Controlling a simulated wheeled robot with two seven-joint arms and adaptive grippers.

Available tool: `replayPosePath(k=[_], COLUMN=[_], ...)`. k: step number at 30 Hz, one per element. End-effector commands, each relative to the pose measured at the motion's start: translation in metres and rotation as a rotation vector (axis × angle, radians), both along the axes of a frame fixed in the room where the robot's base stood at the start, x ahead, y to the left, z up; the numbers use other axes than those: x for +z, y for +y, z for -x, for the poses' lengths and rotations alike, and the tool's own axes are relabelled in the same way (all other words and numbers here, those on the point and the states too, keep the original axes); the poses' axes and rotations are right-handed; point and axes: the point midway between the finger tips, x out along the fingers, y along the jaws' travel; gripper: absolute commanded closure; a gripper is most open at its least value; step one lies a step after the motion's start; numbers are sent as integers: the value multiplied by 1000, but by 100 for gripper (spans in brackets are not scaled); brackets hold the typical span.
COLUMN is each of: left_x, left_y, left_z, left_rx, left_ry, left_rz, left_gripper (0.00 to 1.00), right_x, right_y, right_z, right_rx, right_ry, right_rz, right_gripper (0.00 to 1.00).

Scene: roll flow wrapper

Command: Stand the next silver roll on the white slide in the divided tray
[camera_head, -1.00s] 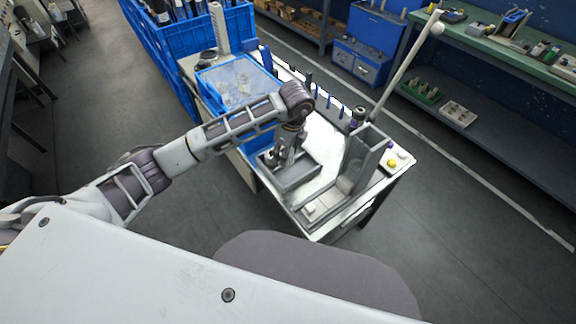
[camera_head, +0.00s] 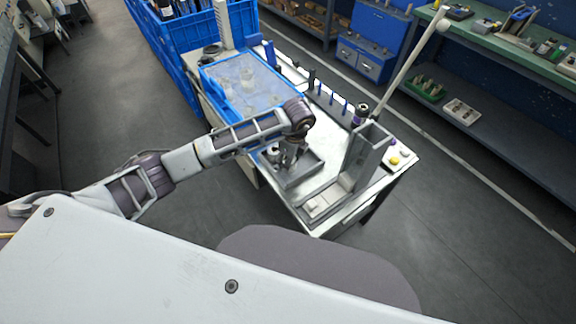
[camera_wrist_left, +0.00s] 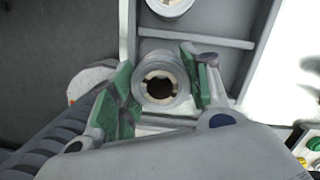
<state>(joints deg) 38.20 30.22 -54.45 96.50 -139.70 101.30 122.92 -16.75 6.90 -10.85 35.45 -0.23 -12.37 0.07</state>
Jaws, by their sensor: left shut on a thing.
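My left gripper (camera_head: 288,166) reaches down into the grey divided tray (camera_head: 312,176). In the left wrist view its green pads (camera_wrist_left: 158,74) are shut on a silver roll (camera_wrist_left: 160,88), seen end-on from above with its round hole showing. The roll is upright, by a compartment of the tray (camera_wrist_left: 208,38); I cannot tell if its base touches the floor. Another silver roll (camera_wrist_left: 170,4) stands in the tray beyond a divider, partly cut off. The slide (camera_head: 330,201) lies right of the tray, with a pale piece at its low end. My right gripper is not in view.
A tall grey chute (camera_head: 368,150) rises at the slide's far end. A blue bin with a clear cover (camera_head: 240,82) stands behind the tray. A button box (camera_head: 399,159) and an upright pole (camera_head: 410,60) are at the table's right side.

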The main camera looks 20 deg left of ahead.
Motion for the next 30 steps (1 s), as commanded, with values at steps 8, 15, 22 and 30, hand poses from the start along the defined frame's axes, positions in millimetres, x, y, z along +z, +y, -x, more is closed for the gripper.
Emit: replayPosePath(k=[8,15,22,30], left_x=[-25,-37,-37,-40], left_y=[0,0,0,0], left_z=[1,0,0,0], left_rx=[-1,-1,-1,0], left_ry=[3,-1,0,1], left_rz=[0,0,0,0], left_gripper=[84,84,84,38], right_x=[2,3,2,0], right_y=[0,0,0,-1], right_z=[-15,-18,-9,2], right_rx=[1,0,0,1], right_ry=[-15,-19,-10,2], right_rz=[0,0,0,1], right_gripper=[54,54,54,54])
